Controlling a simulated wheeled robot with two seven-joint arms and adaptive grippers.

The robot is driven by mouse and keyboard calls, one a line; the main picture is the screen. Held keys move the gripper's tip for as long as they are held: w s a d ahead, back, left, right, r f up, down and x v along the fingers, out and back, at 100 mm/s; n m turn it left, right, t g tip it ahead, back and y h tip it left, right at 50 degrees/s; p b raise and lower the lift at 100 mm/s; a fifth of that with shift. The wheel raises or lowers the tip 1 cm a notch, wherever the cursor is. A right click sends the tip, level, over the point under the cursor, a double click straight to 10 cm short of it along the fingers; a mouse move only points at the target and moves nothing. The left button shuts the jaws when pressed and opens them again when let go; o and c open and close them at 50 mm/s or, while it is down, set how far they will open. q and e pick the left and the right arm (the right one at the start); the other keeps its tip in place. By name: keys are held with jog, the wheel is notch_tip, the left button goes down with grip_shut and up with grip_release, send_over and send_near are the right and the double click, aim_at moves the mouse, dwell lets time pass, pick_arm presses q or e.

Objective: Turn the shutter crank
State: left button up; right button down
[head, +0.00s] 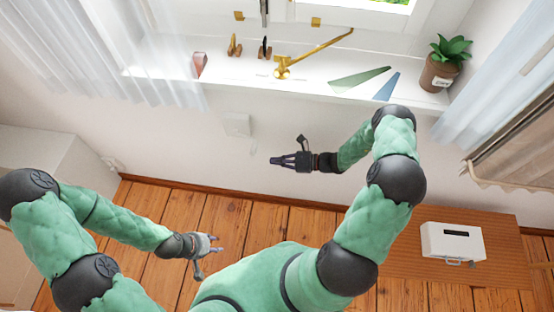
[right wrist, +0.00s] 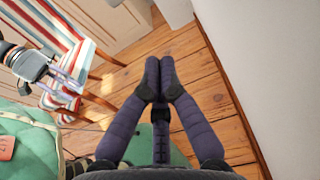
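A brass crank (head: 314,55) stands on the white windowsill, its arm slanting up to the right from a round base. My right gripper (head: 285,157) is below the sill, in front of the wall and clear of the crank. The fingers also show in the right wrist view (right wrist: 160,76), where the crank is out of sight. My left gripper (head: 209,252) is low over the wooden floor, far from the crank, with its fingers spread and empty. It also shows in the right wrist view (right wrist: 63,82).
The sill (head: 225,70) also holds a potted plant (head: 440,70), a green wedge (head: 358,80), a blue wedge (head: 387,87) and a pink item (head: 199,65). Curtains hang at both sides. A wooden bench (head: 400,255) with a white box (head: 452,242) stands at right.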

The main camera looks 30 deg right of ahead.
jog(key=b+x, duration=0.2)
jog(key=x, duration=0.5)
jog(key=shift+s+d+r, duration=0.1)
jog(key=shift+r, duration=0.9)
jog(key=shift+s+d+r, duration=0.1)
jog(key=shift+r, duration=0.9)
